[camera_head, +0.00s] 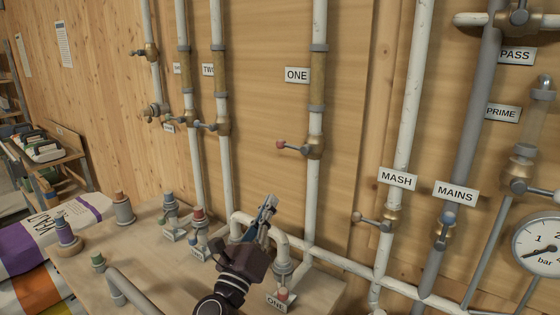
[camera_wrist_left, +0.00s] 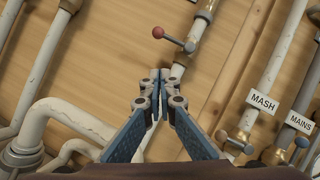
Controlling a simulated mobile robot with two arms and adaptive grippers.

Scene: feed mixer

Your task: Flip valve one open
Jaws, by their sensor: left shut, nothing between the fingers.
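Valve one is a brass valve (camera_head: 315,148) on the white vertical pipe below the "ONE" sign (camera_head: 297,75). Its grey lever with a red knob (camera_head: 280,144) sticks out to the left, roughly square to the pipe. In the left wrist view the red knob (camera_wrist_left: 158,32) and the brass body (camera_wrist_left: 202,18) show at the top, beyond my fingertips. My left gripper (camera_head: 270,203) is shut and empty, below the lever and apart from it, pointing up. In the wrist view its blue fingers (camera_wrist_left: 160,76) meet at the tips. My right gripper is not in view.
The "MASH" valve (camera_head: 388,220) and "MAINS" valve (camera_head: 444,232) stand to the right. White pipework (camera_head: 345,263) runs low behind my gripper. A second "ONE" tag (camera_head: 277,303) sits on the wooden bench. The wall left of the lever is clear.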

